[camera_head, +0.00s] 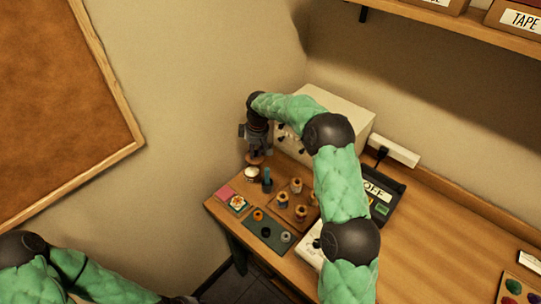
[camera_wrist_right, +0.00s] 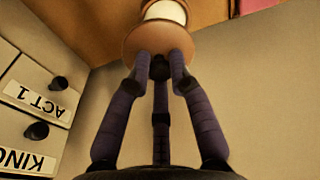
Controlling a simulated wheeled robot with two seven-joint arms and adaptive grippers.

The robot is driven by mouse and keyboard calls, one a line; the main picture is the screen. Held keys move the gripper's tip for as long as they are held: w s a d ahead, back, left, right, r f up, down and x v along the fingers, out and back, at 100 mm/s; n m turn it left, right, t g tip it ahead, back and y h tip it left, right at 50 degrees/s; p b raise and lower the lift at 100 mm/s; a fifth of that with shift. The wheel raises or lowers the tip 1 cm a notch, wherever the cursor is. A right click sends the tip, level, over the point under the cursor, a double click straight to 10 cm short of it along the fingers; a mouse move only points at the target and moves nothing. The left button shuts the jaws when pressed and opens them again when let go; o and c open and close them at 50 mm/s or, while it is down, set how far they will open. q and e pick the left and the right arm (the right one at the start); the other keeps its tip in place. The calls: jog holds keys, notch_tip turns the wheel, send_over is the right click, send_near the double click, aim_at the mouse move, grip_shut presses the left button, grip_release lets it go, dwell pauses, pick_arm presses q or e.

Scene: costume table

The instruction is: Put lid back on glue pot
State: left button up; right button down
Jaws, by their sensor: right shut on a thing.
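My right gripper (camera_head: 256,152) points down at the back left corner of the table, shut on the knob of a round copper-brown lid (camera_head: 254,160). In the right wrist view the fingertips (camera_wrist_right: 160,62) close around the dark knob, with the lid (camera_wrist_right: 148,38) beyond them. The glue pot (camera_head: 251,174), pale with a brown base, stands on the table just below the lid. Part of the pot also shows past the lid in the wrist view (camera_wrist_right: 166,11). I cannot tell whether lid and pot touch. My left arm shows at the lower left; its gripper is out of the picture.
A teal-handled item in a dark holder (camera_head: 267,180) stands close right of the pot. A white drawer cabinet (camera_head: 335,108) stands behind, beside the right gripper.

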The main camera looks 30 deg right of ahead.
jog(key=shift+w+a, duration=0.1)
jog(key=shift+a, duration=0.65)
jog(key=shift+f+b, duration=1.8)
jog(key=shift+f, duration=0.35)
jog(key=shift+f+b, duration=0.3)
jog(key=shift+f, duration=0.65)
jog(key=shift+p, duration=0.3)
jog(key=shift+f, duration=0.1)
jog(key=c, duration=1)
grip_release()
jog(key=shift+c, duration=0.2)
